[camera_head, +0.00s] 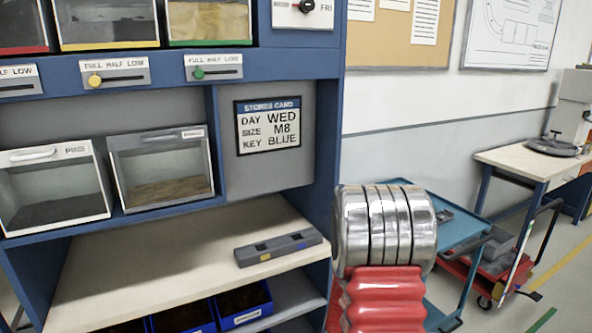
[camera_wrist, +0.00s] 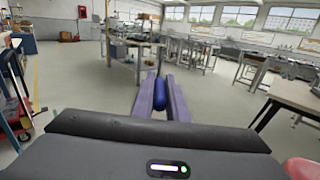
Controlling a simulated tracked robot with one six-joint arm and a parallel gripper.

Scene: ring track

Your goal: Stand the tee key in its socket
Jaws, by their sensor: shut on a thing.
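In the wrist view my gripper (camera_wrist: 160,80) has its two purple-tinted fingers shut on a blue rod-like piece, which appears to be the tee key (camera_wrist: 160,101). The rest of the key's shape is hidden or too small to make out. In the head view a dark grey socket block (camera_head: 278,259) with two dark openings lies on the pale shelf. It has a yellow mark by its left opening and a blue mark by its right. My gripper is not in the head view, and the block does not show in the wrist view.
The stores card (camera_head: 268,125) above the shelf reads WED, M8, KEY BLUE. The pale shelf (camera_head: 150,265) is clear left of the block. Blue bins (camera_head: 240,303) sit below it. A blue trolley (camera_head: 455,236) and red cart (camera_head: 500,270) stand to the right.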

